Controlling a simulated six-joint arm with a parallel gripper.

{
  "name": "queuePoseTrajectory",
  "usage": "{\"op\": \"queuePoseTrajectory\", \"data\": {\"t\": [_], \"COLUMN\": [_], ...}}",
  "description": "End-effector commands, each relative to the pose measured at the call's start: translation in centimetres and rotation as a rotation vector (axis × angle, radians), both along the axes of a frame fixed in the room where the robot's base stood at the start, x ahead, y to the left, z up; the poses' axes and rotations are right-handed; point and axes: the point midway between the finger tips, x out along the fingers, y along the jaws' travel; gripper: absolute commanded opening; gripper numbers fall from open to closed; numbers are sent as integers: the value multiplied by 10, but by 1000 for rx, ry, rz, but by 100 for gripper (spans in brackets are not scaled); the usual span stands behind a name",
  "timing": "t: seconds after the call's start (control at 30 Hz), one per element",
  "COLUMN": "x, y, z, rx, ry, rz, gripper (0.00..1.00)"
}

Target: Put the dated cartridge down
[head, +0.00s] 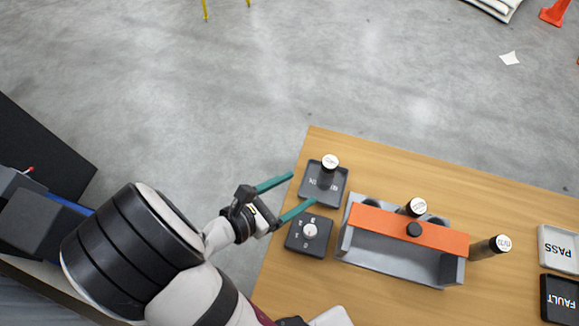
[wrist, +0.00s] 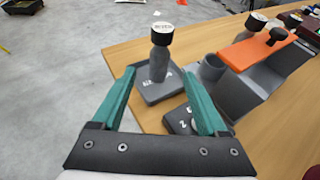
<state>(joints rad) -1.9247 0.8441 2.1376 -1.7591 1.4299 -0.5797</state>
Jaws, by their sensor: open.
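A dark grey cartridge with a white labelled cap (head: 329,164) stands upright on a small dark tray (head: 339,189) at the table's far left corner; it also shows in the wrist view (wrist: 160,58). The cap's print is too small to read. My gripper (head: 303,189) is open, its teal fingers pointing towards this cartridge. In the wrist view the cartridge appears between and beyond the fingertips (wrist: 160,76), with nothing held. Another white-capped cartridge (head: 414,207) stands in the grey rack (head: 452,272), and one (head: 488,247) stands at the rack's right end. I cannot tell which is dated.
An orange bar (head: 385,226) with a black knob crosses the rack. A dark dial box (head: 296,241) sits just below the small tray, close to one finger. A PASS tray (head: 545,248) and a FAULT tray (head: 549,298) lie at the right. The table's far middle is clear.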

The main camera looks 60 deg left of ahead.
Motion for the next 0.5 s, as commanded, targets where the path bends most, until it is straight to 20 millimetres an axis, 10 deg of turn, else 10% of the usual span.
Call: {"op": "queuePoseTrajectory", "data": {"t": [0.3, 0.43, 0.5], "x": [-10, 48, 87], "y": [-7, -52, -106], "z": [10, 39, 61], "rx": [12, 152, 300], "ry": [9, 75, 122], "rz": [-37, -396, -752], "gripper": [76, 76, 76]}}
